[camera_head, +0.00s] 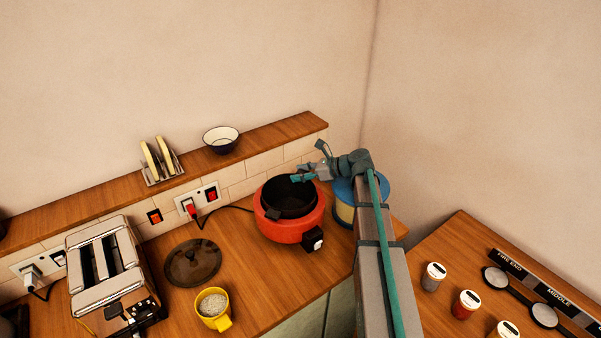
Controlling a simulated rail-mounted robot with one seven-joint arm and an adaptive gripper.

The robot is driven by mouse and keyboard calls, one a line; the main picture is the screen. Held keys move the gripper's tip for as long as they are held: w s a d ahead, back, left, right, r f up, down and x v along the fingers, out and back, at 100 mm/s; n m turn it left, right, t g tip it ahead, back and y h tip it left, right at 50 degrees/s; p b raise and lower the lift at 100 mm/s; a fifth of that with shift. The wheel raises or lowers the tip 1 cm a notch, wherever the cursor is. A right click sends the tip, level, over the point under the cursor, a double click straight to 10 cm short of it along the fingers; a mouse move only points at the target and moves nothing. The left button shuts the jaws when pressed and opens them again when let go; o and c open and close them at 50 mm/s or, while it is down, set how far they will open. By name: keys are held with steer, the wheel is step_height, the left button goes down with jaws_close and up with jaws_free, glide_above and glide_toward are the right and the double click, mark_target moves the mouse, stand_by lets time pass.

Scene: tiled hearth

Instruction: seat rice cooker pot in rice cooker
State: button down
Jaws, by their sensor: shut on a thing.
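The red rice cooker (268,228) stands on the wooden counter near its right end. The dark rice cooker pot (285,203) is over or in the cooker's opening, with its rim showing above the red body. I cannot tell whether it rests on the bottom or is held a little high. My gripper (303,177) reaches in from the right and is shut on the far right side of the pot's rim. The fingertips are small in this view, and the exact contact is hard to see.
A blue and cream container (345,212) stands right of the cooker, partly behind my arm. A dark round lid (192,262), a yellow cup of rice (213,304) and a toaster (105,265) are to the left. A ledge behind holds a bowl (221,138) and toast rack (161,166).

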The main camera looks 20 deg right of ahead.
stand_by(0.4)
steer(key=shift+c, duration=1.9)
jaws_free()
steer(key=shift+s+d, duration=0.1)
steer(key=v, duration=1.2)
steer(key=shift+r, duration=0.1)
